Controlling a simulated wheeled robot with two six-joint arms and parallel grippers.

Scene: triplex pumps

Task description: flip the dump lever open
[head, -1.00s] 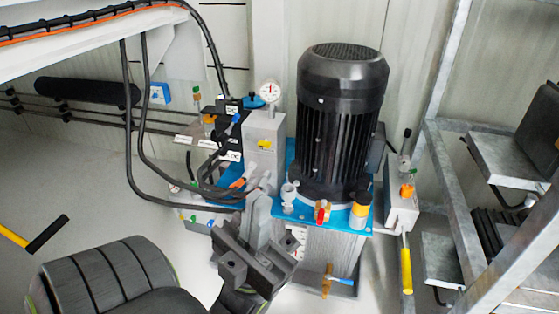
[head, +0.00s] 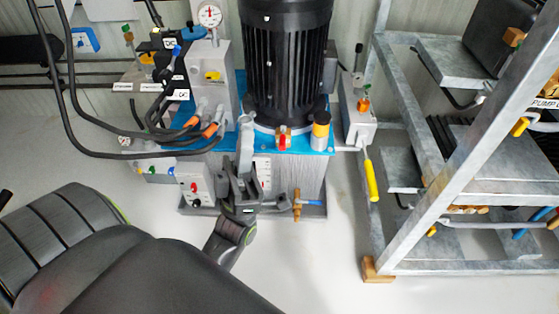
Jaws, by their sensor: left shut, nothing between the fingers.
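The pump unit has a black motor (head: 285,60) on a blue top plate (head: 318,143). No part is readably marked as the dump lever. A small red-handled valve (head: 283,139) sits at the plate's front edge, and a brass valve with a blue handle (head: 312,203) is low on the tank front. My left gripper (head: 246,135) is shut and empty, its fingers pointing up in front of the plate, left of the red-handled valve. It hides part of the tank front and plate edge. I cannot tell whether it touches anything. My right gripper is not in view.
A grey block with hoses and a gauge (head: 209,15) stands left of the motor. A hand pump with a yellow handle (head: 371,181) is to the right. A metal rack (head: 440,215) fills the right side. The floor in front of the unit is clear.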

